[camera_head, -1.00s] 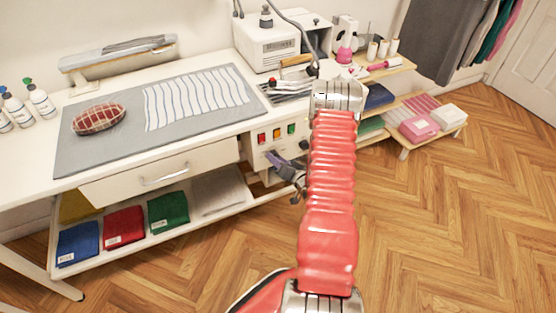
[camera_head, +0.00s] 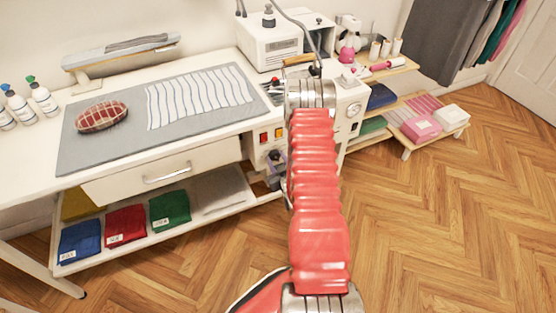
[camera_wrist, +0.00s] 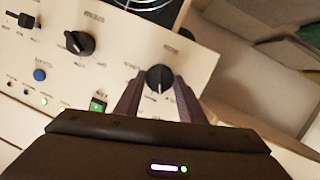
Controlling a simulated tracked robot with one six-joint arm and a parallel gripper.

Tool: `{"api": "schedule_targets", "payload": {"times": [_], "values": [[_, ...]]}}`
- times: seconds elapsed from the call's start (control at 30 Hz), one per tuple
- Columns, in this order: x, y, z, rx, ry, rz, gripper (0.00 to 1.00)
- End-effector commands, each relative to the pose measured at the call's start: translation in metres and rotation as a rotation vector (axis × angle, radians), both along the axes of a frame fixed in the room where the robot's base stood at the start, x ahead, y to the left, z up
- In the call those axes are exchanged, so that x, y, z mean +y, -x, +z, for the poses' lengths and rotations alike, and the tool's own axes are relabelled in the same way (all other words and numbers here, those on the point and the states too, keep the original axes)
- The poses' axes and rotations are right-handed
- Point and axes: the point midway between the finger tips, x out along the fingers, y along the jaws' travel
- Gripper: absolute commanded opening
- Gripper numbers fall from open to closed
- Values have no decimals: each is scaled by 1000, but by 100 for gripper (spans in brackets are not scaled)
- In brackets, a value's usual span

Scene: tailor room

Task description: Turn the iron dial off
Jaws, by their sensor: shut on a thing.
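In the wrist view, my gripper (camera_wrist: 158,98) has one finger on each side of a round black dial (camera_wrist: 159,76) at the right part of a pale control panel (camera_wrist: 118,60). The fingers are shut on the dial. A light pointer mark on it faces down in the picture. The labels are too blurred to read. In the head view, my red arm reaches down to the front of the white station, and my gripper is mostly hidden beside the arm, near the panel with the red button (camera_head: 263,138).
Another black knob (camera_wrist: 79,42), a blue button (camera_wrist: 40,75) and a green switch (camera_wrist: 98,105) lie left of the held dial. A worktable with a grey mat (camera_head: 85,150) and striped cloth (camera_head: 200,97) stands left. The wooden floor (camera_head: 430,230) at right is clear.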

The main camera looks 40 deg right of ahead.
Motion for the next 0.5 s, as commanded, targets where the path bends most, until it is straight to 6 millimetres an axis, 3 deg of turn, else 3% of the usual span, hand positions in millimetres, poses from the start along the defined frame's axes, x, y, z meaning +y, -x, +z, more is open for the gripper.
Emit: {"api": "schedule_targets", "payload": {"times": [0.5], "values": [[5,2,-9,150,461,1,14]]}}
